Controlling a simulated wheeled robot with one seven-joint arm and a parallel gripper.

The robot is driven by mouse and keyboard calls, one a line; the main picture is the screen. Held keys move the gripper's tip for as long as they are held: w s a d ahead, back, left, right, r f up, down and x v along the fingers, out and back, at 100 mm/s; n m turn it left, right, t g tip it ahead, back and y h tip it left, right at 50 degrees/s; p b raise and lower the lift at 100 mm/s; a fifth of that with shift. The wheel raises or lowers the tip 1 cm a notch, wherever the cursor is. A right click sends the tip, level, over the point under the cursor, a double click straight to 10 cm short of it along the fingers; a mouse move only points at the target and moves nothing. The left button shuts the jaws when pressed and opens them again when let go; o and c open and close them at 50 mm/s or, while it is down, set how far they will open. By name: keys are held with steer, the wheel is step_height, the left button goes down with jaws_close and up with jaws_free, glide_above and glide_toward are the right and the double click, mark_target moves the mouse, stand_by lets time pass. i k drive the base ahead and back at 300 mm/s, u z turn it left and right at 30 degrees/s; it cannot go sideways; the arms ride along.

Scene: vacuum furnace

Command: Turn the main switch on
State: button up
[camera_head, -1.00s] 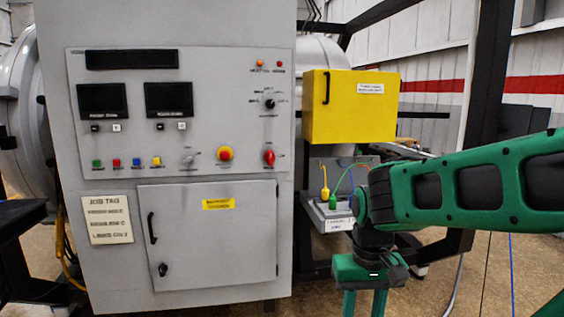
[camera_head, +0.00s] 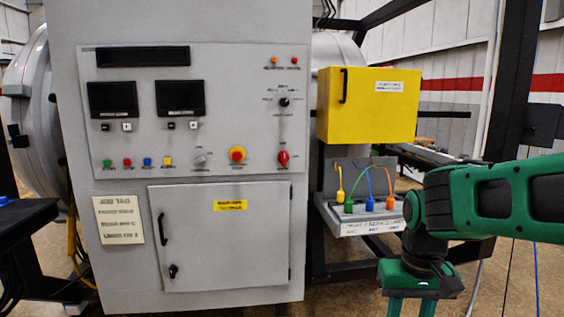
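The grey control panel (camera_head: 225,110) faces me on the left half of the view. A small black selector (camera_head: 284,102) is above the red switch. I cannot read which label marks the main switch. My green gripper (camera_head: 411,309) hangs at the bottom right, pointing down, apart from the panel. Its two fingers stand apart with nothing seen between them; the tips are cut off by the frame.
A yellow box (camera_head: 367,105) stands right of the panel, above a tray (camera_head: 372,222) with coloured plugs and cables. A cabinet door (camera_head: 219,240) is closed below the panel. Black frame posts (camera_head: 500,95) stand at the right. The floor in front of the tray looks clear.

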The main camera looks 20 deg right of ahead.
mark_target(283, 157)
steer(key=i, duration=0.95)
